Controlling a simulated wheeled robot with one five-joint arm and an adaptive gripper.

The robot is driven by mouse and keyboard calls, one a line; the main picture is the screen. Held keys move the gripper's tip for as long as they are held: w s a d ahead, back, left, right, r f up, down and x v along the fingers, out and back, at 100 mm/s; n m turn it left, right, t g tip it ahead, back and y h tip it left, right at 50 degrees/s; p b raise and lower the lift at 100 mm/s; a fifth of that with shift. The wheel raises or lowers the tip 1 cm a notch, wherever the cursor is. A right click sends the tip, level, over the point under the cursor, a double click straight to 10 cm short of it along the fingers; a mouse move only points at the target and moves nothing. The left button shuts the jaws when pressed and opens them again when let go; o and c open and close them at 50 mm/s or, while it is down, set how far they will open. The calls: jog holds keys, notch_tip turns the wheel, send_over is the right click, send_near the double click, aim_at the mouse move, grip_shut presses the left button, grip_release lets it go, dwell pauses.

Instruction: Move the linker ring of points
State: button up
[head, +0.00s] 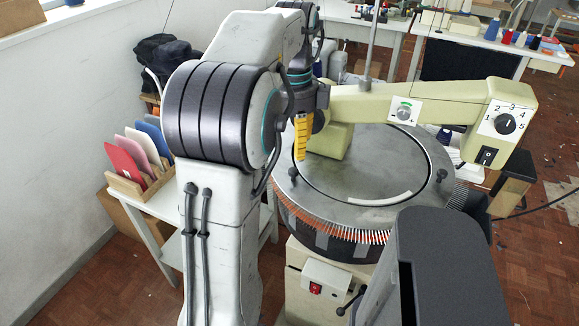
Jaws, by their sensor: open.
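The linker ring (440,174) is a round grey metal dial on a cream machine, with a dense row of thin points (340,231) around its outer edge. Two small dark knobs stand on the ring, a left one (293,174) and a right one (441,176). My gripper (301,150), with yellow finger parts, hangs over the ring's left side, near the left knob. It looks empty. Its fingertips are small here, and I cannot tell whether they touch anything. My arm hides part of the ring's left edge.
The machine's cream arm (430,100) crosses above the ring, with a numbered dial (505,123) and a black switch (487,156). A white side table (165,205) holds a wooden rack of coloured panels (128,160). Benches with thread cones (491,28) stand behind.

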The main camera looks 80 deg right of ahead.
aim_at(293, 169)
jog(key=shift+f+m, duration=0.3)
jog(key=shift+f+b, duration=0.6)
jog(key=shift+f, duration=2.8)
jog(key=shift+c, duration=0.2)
grip_shut()
